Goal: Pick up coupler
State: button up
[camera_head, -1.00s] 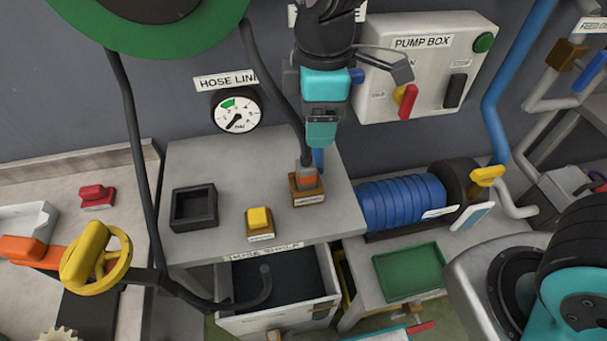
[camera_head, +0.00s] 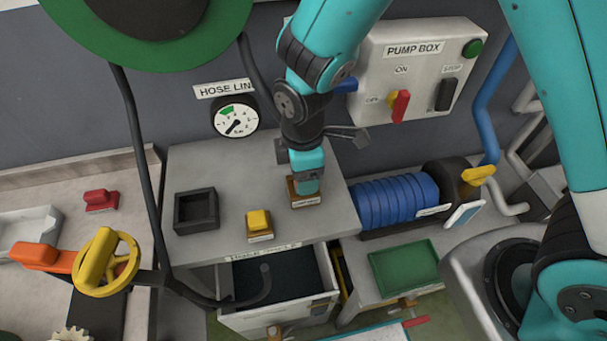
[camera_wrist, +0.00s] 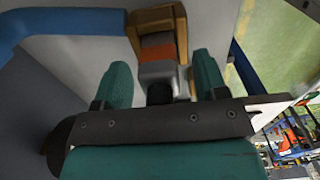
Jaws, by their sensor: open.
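The coupler (camera_wrist: 158,70) is a grey piece with an orange band, seen in the wrist view seated in a wooden holder (camera_wrist: 160,20). A dark round end shows on its near side. My gripper (camera_wrist: 163,78) is open, with one teal finger on each side of the coupler; I cannot tell whether either finger touches it. In the head view my gripper (camera_head: 306,182) is over the wooden holder (camera_head: 305,203) on the grey hose table (camera_head: 235,160), and it hides the coupler there.
A black square tray (camera_head: 196,209) and a yellow block (camera_head: 259,220) stand left of the holder. Blue coils (camera_head: 395,200) lie to the right. The pump box (camera_head: 415,65) is on the wall behind, and an open drawer (camera_head: 325,300) is below.

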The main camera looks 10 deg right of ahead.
jog(key=shift+f, duration=0.35)
grip_shut()
jog(key=shift+r, duration=0.1)
